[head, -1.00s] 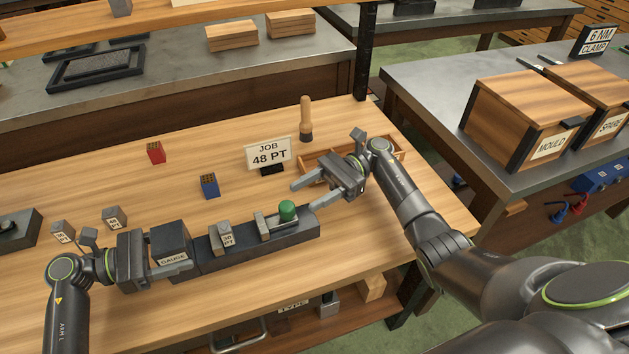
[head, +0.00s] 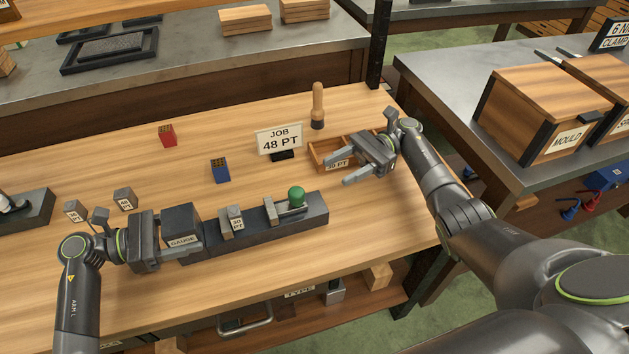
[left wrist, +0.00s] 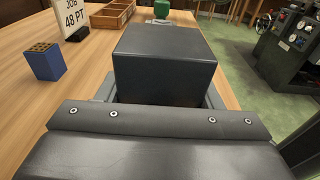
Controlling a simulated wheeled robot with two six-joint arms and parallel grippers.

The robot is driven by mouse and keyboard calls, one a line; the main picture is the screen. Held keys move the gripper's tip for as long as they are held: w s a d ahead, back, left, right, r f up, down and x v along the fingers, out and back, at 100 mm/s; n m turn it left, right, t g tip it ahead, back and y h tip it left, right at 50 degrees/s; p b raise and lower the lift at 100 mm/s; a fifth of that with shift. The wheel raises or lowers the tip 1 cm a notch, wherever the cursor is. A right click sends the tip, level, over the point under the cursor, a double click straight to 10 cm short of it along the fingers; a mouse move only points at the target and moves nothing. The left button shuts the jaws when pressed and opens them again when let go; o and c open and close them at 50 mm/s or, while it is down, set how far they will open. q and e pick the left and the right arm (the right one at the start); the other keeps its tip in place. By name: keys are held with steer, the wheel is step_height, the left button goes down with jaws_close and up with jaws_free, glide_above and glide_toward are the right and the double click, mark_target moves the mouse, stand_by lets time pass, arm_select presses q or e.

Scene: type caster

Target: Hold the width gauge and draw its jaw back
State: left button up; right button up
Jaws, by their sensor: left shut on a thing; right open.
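The width gauge (head: 262,230) is a dark rail lying on the bench, with a block marked GAUGE (head: 182,226) at its left end. My left gripper (head: 182,240) is shut on that block, which also fills the left wrist view (left wrist: 165,60). A small grey type block (head: 236,217) with a PT label stands at the fixed jaw. The sliding jaw (head: 269,211) stands further right, with a gap between it and the type block. A green knob (head: 296,195) is right of the sliding jaw. My right gripper (head: 338,170) is open and empty, apart from the knob, behind and right of it.
A JOB 48 PT sign (head: 279,140), a blue block (head: 220,171) and a red block (head: 168,135) stand behind the gauge. A wooden tray (head: 318,156) lies beside my right gripper. Two labelled grey blocks (head: 124,198) are at left. The front bench strip is clear.

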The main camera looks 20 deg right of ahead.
arm_select(q)
steer(key=o, duration=1.1)
